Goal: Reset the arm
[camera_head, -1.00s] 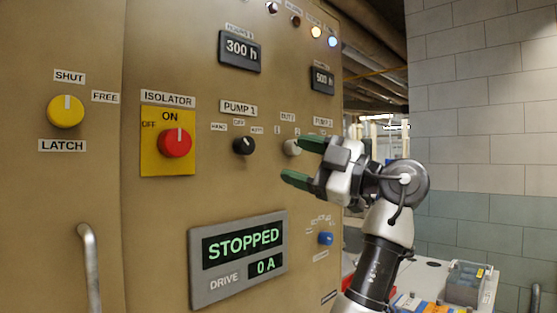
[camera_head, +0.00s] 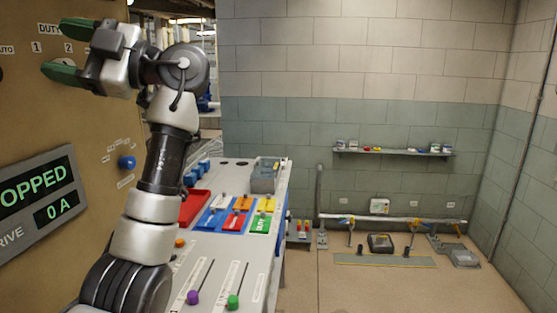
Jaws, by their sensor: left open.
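My left gripper (camera_head: 48,52) is in front of the tan control panel (camera_head: 92,165) at the upper left. Its two green fingers are apart, with nothing seen between them. The fingers are near the DUTY label with the numbers 1 and 2; whether they touch the panel I cannot tell. My left arm (camera_head: 165,165) rises from the lower left up to the gripper. A display (camera_head: 35,195) reading "OPPED" and "0 A" is cut off by the left edge. A blue knob (camera_head: 127,162) sits on the panel below the gripper. My right gripper is not in view.
A grey bench (camera_head: 268,200) with coloured trays stands right of my arm, with purple (camera_head: 193,297) and green (camera_head: 233,301) knobs at its front. A wall shelf (camera_head: 395,152) holds small items. Tools and a mat (camera_head: 385,260) lie by the far wall.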

